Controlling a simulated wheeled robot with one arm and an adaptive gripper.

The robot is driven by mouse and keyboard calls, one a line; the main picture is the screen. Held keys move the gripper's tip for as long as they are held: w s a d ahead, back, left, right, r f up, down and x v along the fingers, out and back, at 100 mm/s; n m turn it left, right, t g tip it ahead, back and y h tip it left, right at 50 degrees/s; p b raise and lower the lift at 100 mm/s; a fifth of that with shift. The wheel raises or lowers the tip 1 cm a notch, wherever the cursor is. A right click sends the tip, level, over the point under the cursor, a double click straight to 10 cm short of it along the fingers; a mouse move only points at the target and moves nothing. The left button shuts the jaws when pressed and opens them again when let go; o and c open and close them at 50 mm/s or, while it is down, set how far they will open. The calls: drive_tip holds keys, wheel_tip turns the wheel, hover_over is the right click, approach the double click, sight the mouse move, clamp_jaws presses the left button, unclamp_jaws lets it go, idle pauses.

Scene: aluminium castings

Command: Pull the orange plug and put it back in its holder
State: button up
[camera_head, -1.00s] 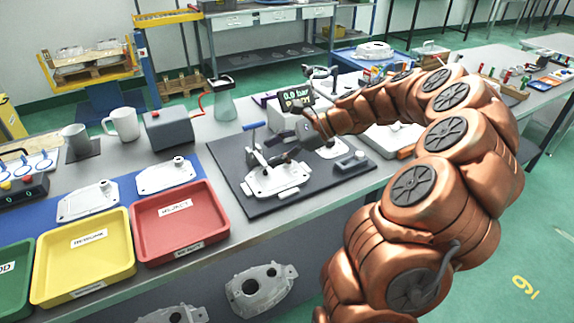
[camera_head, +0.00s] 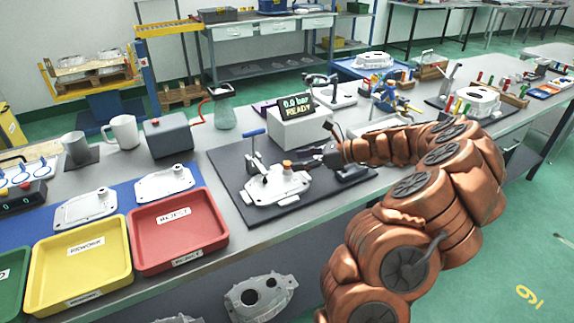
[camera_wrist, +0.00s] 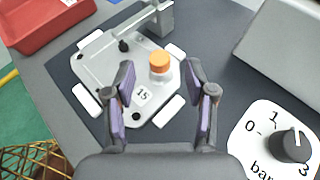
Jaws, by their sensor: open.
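The orange plug (camera_wrist: 160,62) sits upright in the grey casting (camera_wrist: 112,62), which lies on a dark mat. It stands between my gripper's open fingers (camera_wrist: 160,84) in the wrist view, slightly beyond the fingertips, and no finger is seen touching it. In the head view the plug (camera_head: 287,164) is a small orange spot on the casting (camera_head: 270,190), just left of my gripper (camera_head: 312,160). A clamp with a blue handle (camera_head: 253,132) stands at the casting's back left. I cannot make out the plug's holder.
A pressure box (camera_head: 299,128) behind the casting reads 0.0 bar and READY. A dial plate (camera_wrist: 262,140) lies right of my gripper in the wrist view. Red (camera_head: 140,243) and yellow (camera_head: 38,282) trays stand at the left. The mat's front (camera_head: 245,212) is clear.

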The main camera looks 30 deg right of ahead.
sight(287, 167)
drive_tip(key=shift+x, duration=1.35)
drive_tip(key=c, duration=0.8)
drive_tip(key=shift+r, duration=0.1)
